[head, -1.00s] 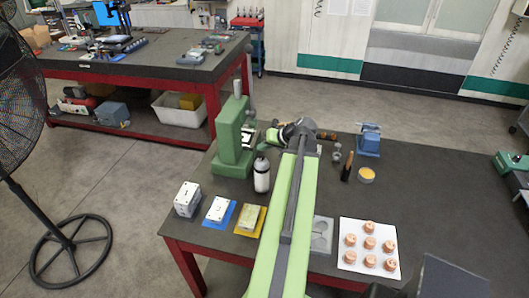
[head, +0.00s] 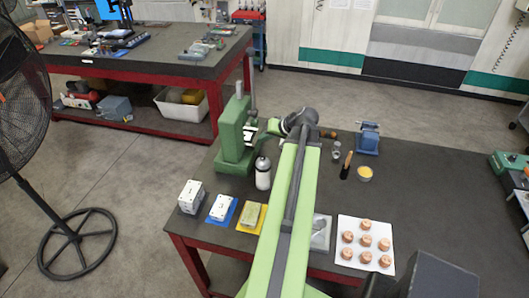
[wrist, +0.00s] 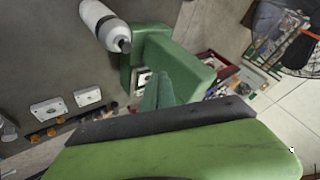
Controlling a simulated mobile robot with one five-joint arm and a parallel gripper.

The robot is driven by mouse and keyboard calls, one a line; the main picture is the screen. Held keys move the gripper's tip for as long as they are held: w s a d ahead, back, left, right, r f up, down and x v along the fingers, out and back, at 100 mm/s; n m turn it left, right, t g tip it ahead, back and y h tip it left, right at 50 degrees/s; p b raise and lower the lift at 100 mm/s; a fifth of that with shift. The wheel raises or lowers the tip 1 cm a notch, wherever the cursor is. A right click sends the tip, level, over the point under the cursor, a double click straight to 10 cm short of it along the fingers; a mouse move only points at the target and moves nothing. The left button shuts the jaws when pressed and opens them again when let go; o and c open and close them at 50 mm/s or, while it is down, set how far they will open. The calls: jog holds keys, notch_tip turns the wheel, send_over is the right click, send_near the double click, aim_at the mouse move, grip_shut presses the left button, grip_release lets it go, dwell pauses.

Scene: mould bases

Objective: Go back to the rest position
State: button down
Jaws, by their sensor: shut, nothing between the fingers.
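My green arm reaches out over the dark workbench (head: 420,200), its grey wrist joint beyond the bottle. My gripper (head: 251,132) points left, close to the green press (head: 232,140); from the head view I cannot tell whether they touch. In the wrist view my gripper's fingers (wrist: 160,88) are shut and empty, with the press (wrist: 180,55) behind them. On the bench's left side stand a grey mould block (head: 191,197), a white mould base (head: 221,208) on a blue mat and a tan mould base (head: 250,214) on a yellow mat.
A white bottle (head: 263,174) stands beside the press and my arm. Right of my arm are a blue vise (head: 368,138), a yellow-topped pot (head: 364,174) and a white sheet (head: 345,262) with several copper pieces. A fan (head: 78,240) stands on the floor left.

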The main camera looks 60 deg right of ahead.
jog(key=w+a+f+n+g+y+b, duration=0.1)
jog(key=w+a+f+n+y+b, duration=0.15)
jog(key=w+a, duration=0.65)
jog(key=w+a+f+n+y+b, duration=0.1)
jog(key=w+a+f+n+b, duration=0.2)
jog(key=w+a, duration=0.65)
jog(key=w+a+f+n+g+y+b, duration=0.1)
jog(key=w+a+f+n+y+b, duration=0.3)
jog(key=a, duration=0.9)
jog(key=w+a+f+n+g+h+b, duration=0.15)
jog(key=a+f, duration=0.35)
jog(key=a, duration=0.6)
jog(key=s+a+f+n+g+h+b, duration=0.1)
jog(key=a+f+g+b, duration=0.25)
jog(key=a, duration=0.85)
jog(key=s+a+f+h+b, duration=0.1)
jog(key=s+a+f, duration=0.25)
jog(key=a, duration=0.25)
jog(key=s+d+h, duration=0.1)
jog(key=s+d+m+g+h, duration=0.1)
jog(key=d, duration=0.1)
jog(key=s+d+g, duration=0.1)
jog(key=shift+d+f+m+h, duration=0.3)
jog(key=shift+d+f+h, duration=0.05)
jog(key=shift+f+h, duration=0.05)
